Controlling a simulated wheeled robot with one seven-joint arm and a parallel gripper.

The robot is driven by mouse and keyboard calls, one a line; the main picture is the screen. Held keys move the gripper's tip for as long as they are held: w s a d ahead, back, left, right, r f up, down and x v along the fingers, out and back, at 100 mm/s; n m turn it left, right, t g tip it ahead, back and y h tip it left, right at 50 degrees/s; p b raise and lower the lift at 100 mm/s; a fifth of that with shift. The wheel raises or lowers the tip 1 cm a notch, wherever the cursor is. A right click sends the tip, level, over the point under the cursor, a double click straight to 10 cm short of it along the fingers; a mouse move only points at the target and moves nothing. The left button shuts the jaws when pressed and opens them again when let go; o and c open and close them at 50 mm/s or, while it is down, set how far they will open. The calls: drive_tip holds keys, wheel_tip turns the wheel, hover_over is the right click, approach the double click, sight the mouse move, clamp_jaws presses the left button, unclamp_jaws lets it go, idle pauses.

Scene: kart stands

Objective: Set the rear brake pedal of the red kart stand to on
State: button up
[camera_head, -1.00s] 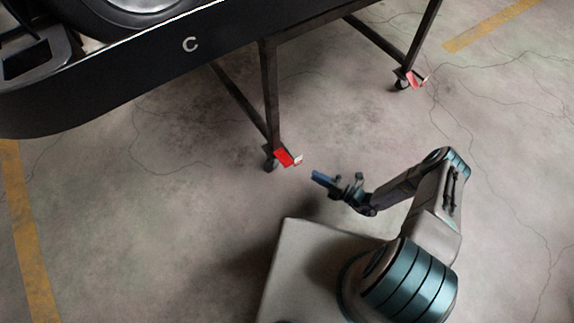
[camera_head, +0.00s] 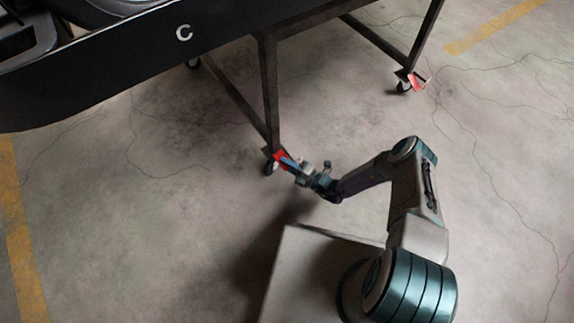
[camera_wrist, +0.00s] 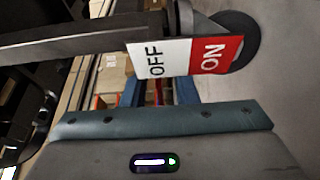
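The kart stand (camera_head: 271,90) has dark metal legs under a black body marked "C". At its near leg, a red and white brake pedal (camera_head: 279,154) sits by a caster. The wrist view shows this pedal close up as a plate with a white OFF part (camera_wrist: 155,60) and a red ON part (camera_wrist: 213,56), the caster wheel behind it. My gripper (camera_head: 284,160) has its blue fingertips at the near pedal, overlapping it in the head view. In the wrist view the plate hides the fingertips. I cannot tell contact, finger gap or the pedal's setting.
A second red pedal (camera_head: 416,82) and caster are at the right leg. Another caster (camera_head: 193,63) shows under the body. A dark lower bar (camera_head: 233,102) runs back from the near leg. The concrete floor right of the stand is clear.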

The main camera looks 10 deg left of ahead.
drive_tip(key=shift+a, duration=0.1)
clamp_jaws()
idle(1.4)
